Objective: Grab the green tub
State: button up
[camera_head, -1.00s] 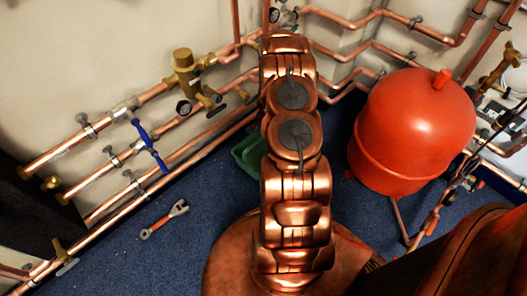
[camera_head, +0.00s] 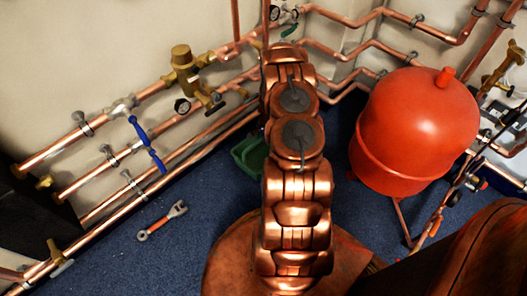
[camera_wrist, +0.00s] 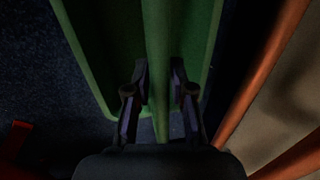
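The green tub (camera_head: 251,153) stands on the blue floor in the head view, partly hidden behind my copper-coloured arm. In the wrist view the tub (camera_wrist: 95,50) fills the upper middle, with a lighter green rim running down between the dark fingers. The gripper is hidden behind my arm in the head view.
A large red tank (camera_head: 414,130) stands to the right of the tub. Copper pipes (camera_head: 95,170) with valves run along the wall at left and back. A wrench (camera_head: 162,220) lies on the floor at left, with bare floor around it.

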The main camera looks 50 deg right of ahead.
grip_shut()
dwell(0.5)
